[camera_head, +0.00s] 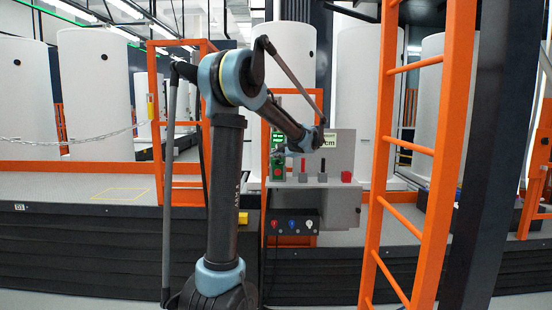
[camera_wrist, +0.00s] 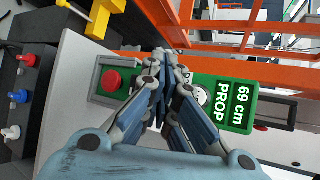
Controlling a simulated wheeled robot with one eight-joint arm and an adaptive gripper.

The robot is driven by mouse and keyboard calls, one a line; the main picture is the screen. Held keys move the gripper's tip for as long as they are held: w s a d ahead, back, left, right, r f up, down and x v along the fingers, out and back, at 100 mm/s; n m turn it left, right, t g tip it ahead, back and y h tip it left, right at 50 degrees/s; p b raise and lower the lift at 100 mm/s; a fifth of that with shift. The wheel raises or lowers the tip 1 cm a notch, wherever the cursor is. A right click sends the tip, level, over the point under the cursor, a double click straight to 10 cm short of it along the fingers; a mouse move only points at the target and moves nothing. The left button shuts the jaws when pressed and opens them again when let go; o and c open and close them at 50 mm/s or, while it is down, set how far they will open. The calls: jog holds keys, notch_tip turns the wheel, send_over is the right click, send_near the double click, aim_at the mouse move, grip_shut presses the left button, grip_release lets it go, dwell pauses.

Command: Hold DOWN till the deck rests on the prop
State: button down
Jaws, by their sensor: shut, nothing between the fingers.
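My gripper (camera_wrist: 163,78) is shut and empty, its fingertips over the middle of a green button box (camera_wrist: 222,80) in the wrist view. A red button (camera_wrist: 111,80) shows on the box left of the fingers. A pale round button (camera_wrist: 199,96) is partly hidden behind the right finger. A sign on the box reads "69 cm PROP" (camera_wrist: 236,107). Whether the fingertips touch a button cannot be told. In the head view the box (camera_head: 278,163) is below my wrist. The deck (camera_head: 70,186) is a grey platform edged in orange. I cannot make out the prop or any gap to it.
Red, blue and white knobs (camera_head: 291,223) sit on a dark box below the panel (camera_head: 340,205). Black and red levers (camera_head: 303,165) and a red block (camera_head: 346,176) are right of the buttons. An orange ladder frame (camera_head: 380,160) stands right. White tanks (camera_head: 100,95) stand behind.

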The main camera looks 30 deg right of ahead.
jog(key=shift+s+a, duration=0.15)
jog(key=shift+s, duration=0.1)
jog(key=s+a, duration=0.1)
jog(key=s, duration=0.1)
jog(key=s+a, duration=0.1)
jog(key=s, duration=0.1)
jog(key=shift+a, duration=0.3)
dwell(0.4)
dwell(0.7)
